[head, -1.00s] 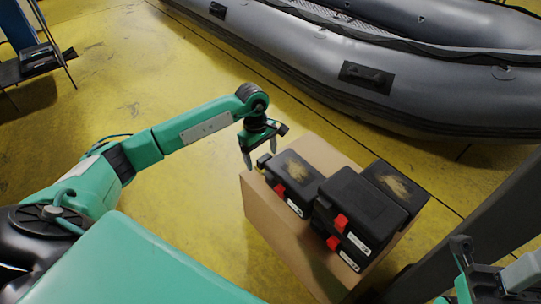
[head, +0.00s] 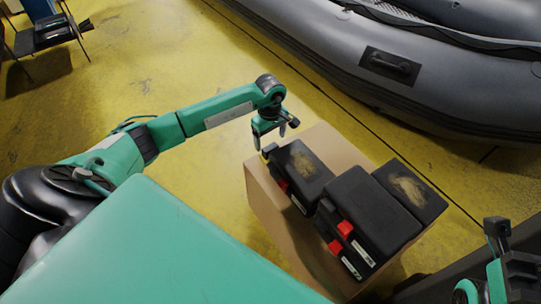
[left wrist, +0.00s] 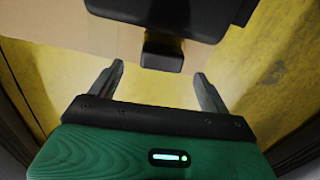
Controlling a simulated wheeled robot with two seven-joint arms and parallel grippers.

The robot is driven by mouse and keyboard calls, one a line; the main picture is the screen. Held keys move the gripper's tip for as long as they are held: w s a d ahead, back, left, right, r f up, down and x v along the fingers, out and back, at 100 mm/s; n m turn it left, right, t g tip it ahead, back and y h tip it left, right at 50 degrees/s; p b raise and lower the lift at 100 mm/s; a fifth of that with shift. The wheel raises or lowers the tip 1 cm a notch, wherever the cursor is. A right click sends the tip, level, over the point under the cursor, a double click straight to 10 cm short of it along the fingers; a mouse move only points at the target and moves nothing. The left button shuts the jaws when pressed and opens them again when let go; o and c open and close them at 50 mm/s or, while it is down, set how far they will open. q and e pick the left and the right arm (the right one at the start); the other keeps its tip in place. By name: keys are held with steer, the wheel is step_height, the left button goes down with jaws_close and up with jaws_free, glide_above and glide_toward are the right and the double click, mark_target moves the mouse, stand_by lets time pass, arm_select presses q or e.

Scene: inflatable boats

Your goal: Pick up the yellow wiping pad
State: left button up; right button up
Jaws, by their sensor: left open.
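The cardboard box (head: 268,200) carries several black cases, including a worn-topped one (head: 303,163) beside my left gripper and a stacked one (head: 368,210). A grey inflatable boat (head: 330,55) lies behind. Yellow floor (head: 160,75) is free on the left.

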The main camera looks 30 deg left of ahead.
mark_target(269, 146)
arm_select(q)
steer(key=shift+s+f+b, duration=0.1)
steer(key=shift+f+b, duration=1.15)
steer(key=shift+f, duration=1.35)
steer(key=shift+c, duration=0.2)
steer(key=c, duration=1)
